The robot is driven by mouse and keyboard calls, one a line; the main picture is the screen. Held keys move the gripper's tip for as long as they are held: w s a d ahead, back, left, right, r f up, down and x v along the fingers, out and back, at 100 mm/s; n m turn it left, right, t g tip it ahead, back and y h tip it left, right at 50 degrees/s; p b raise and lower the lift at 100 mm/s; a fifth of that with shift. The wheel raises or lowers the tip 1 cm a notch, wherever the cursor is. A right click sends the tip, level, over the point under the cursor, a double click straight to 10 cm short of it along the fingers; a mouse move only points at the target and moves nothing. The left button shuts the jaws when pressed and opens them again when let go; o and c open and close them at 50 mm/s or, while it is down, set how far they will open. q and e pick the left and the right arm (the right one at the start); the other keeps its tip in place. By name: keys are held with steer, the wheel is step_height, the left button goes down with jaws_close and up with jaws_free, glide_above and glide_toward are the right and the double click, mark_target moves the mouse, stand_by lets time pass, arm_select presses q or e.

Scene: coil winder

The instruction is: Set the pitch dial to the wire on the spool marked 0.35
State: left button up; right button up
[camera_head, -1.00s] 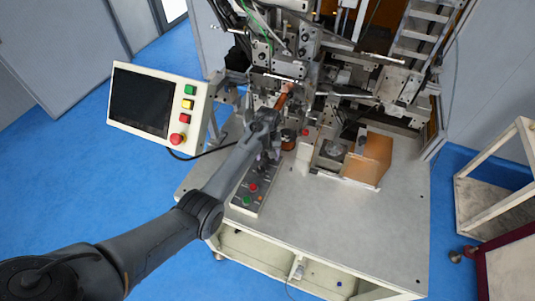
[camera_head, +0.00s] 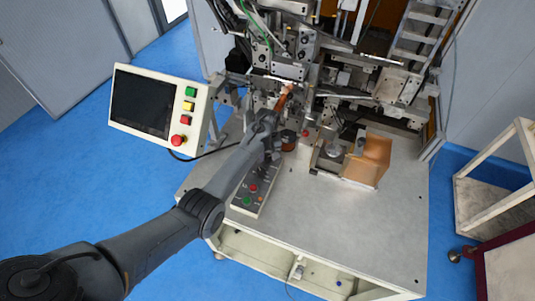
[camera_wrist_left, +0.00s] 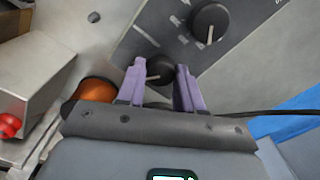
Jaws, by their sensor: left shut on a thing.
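My left gripper (camera_wrist_left: 160,82) has its two purple fingers shut on a black dial (camera_wrist_left: 160,69) with a white pointer line, on a dark panel. A second black dial (camera_wrist_left: 210,22) sits beside it, apart from the fingers. The labels are too small to read, so I cannot tell which is the pitch dial. In the head view, my left gripper (camera_head: 268,164) is over the far end of the control box (camera_head: 252,192), mostly hiding the dials. My right gripper is out of view.
A screen panel (camera_head: 144,103) with several buttons stands left of my arm. Machine brackets rise close behind the gripper.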

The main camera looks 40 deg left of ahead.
arm_select(q)
steer(key=n, duration=0.1)
steer(key=n+p, duration=0.1)
steer(key=shift+r+n+p, duration=0.2)
steer(key=shift+n+p, duration=0.45)
steer(key=shift+n, duration=0.55)
steer(key=shift+f+n, duration=0.1)
steer(key=shift+n, duration=0.8)
steer(key=n, duration=0.2)
steer(key=shift+n+p, duration=0.3)
steer(key=n, duration=0.3)
steer(key=shift+f+n, duration=0.1)
steer(key=shift+n, duration=0.2)
steer(key=n+b, duration=0.1)
steer(key=n, duration=0.2)
steer(key=shift+n, duration=0.3)
steer(key=shift+b, duration=0.3)
steer(key=shift+n, duration=0.4)
